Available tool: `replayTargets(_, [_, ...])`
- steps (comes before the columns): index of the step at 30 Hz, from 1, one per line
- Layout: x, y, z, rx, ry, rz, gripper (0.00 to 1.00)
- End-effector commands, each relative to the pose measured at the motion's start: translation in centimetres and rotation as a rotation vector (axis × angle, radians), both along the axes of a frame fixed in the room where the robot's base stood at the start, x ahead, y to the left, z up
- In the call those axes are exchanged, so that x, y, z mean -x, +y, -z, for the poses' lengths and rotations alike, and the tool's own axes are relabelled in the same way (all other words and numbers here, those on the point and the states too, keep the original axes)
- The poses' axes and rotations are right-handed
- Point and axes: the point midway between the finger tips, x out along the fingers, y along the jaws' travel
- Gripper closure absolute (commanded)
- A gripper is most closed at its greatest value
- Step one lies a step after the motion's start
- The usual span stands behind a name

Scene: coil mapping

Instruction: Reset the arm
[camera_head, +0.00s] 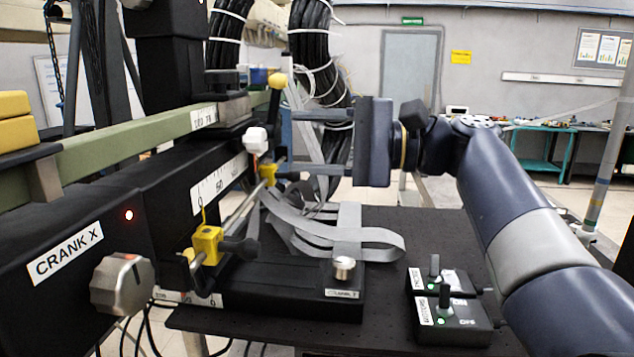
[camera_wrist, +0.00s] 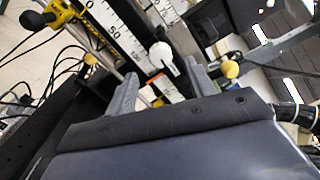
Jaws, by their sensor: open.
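My gripper (camera_head: 288,142) is at the middle of the head view, at the end of my dark blue arm, which reaches in from the right. Its two fingers point left and stand apart, with nothing seen between them. In the wrist view my gripper (camera_wrist: 161,70) also shows two spread grey fingers. A white knob (camera_head: 257,140) stands just left of the fingertips. In the wrist view the white knob (camera_wrist: 161,53) lies beyond the gap between the fingers. I cannot tell whether the lower finger touches the yellow fitting (camera_head: 268,174) near it.
The black rig with the CRANK X knob (camera_head: 122,284) and ruler scales fills the left. A yellow block (camera_head: 207,244) sits on a rod. Grey ribbon cable (camera_head: 345,235) loops below my gripper. Two switch boxes (camera_head: 450,318) stand on the black table (camera_head: 425,228), right of a silver knob (camera_head: 344,267).

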Motion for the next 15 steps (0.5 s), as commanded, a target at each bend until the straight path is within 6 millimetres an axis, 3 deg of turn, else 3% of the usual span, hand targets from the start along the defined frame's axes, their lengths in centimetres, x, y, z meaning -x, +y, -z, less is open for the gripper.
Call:
replayTargets(6, [-0.4, 3.2, -0.1, 0.000, 0.001, -0.004, 0.48])
replayTargets(15, [-0.7, 4.8, 0.0, 0.000, 0.004, 0.001, 0.48])
